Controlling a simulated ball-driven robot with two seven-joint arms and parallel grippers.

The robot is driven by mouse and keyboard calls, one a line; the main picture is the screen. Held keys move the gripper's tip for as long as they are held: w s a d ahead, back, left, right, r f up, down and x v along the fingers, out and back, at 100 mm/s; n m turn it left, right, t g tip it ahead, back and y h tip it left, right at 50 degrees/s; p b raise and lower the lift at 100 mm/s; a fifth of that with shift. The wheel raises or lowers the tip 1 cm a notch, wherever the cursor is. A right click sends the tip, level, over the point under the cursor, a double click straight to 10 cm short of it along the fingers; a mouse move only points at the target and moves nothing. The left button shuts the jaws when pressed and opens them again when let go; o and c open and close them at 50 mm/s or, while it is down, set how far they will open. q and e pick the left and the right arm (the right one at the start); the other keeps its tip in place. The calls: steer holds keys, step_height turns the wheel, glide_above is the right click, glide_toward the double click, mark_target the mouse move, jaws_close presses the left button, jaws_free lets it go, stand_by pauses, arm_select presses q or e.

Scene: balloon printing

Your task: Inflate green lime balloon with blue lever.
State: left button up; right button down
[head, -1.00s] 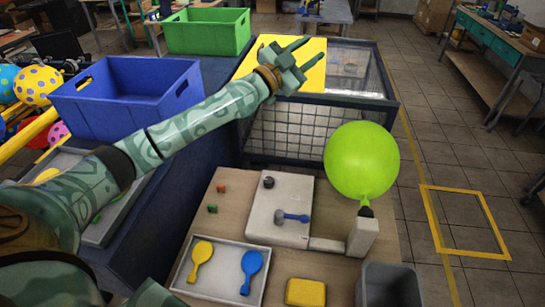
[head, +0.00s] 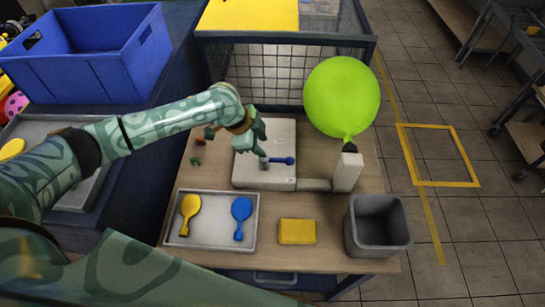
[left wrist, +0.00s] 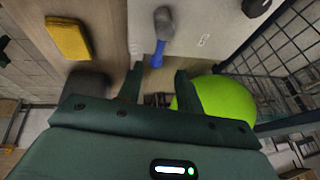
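The inflated lime green balloon (head: 342,95) sits upright on the nozzle of the grey post (head: 347,172), right of the white inflating machine (head: 280,135). It also shows in the left wrist view (left wrist: 220,98). The blue lever (head: 285,161) points right from its grey hub on the machine's top. In the left wrist view the blue lever (left wrist: 157,55) lies just beyond the fingertips, roughly between them. My left gripper (head: 250,140) is over the machine's left part, beside the lever. Its fingers (left wrist: 158,75) are apart and empty. My right gripper is out of view.
A black knob (left wrist: 257,6) is on the machine. A mesh cage (head: 290,75) stands behind the table.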

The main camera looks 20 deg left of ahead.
mark_target(275, 159)
arm_select(q)
steer(key=b+x, duration=0.2)
steer(key=x, duration=0.7)
steer(key=shift+w, duration=0.1)
jaws_close()
